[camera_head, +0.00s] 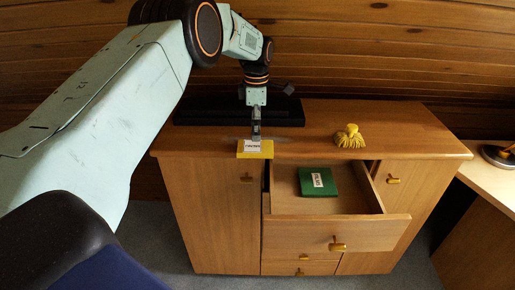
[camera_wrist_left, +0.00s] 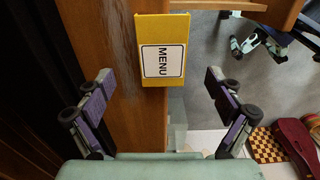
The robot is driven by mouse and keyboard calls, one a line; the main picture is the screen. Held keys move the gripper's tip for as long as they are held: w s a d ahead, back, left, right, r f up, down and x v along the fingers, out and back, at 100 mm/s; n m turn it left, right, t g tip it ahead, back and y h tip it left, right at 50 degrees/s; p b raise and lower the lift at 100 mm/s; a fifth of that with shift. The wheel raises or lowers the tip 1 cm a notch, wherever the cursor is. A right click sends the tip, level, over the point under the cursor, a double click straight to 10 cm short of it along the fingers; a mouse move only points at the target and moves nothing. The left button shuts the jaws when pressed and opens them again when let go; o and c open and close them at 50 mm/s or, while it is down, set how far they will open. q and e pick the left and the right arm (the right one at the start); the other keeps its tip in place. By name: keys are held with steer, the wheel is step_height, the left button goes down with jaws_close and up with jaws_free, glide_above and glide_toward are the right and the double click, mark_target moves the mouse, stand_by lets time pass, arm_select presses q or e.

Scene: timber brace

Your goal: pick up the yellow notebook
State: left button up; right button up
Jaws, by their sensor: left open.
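The yellow notebook (camera_head: 255,149) has a white label and lies at the front edge of the wooden cabinet top, partly over the edge. In the left wrist view the notebook (camera_wrist_left: 163,50) shows its label reading MENU. My left gripper (camera_head: 256,136) is just behind and above the notebook in the head view. In the left wrist view its two fingers (camera_wrist_left: 158,112) are wide apart with nothing between them, and the notebook lies beyond the fingertips, roughly centred between them. My right gripper is in neither view.
The cabinet (camera_head: 310,120) has an open drawer (camera_head: 335,235) holding a green notebook (camera_head: 318,181). A yellow tasselled object (camera_head: 349,137) sits on the top to the right. A black flat object (camera_head: 205,110) lies at the back. A light desk (camera_head: 490,168) stands at the right.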

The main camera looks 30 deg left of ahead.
mark_target(256, 146)
arm_select(q)
steer(key=shift+s+d+f, duration=0.1)
steer(key=shift+s+f, duration=0.35)
steer(key=shift+f, duration=0.05)
steer(key=f, duration=0.5)
steer(key=shift+w+a, duration=0.25)
steer(key=shift+s+d+r, duration=0.1)
steer(key=shift+s+r, duration=0.05)
steer(key=shift+r, duration=0.05)
steer(key=shift+c, duration=0.9)
steer(key=shift+f, duration=0.15)
steer(key=c, duration=1)
steer(key=shift+c, duration=0.4)
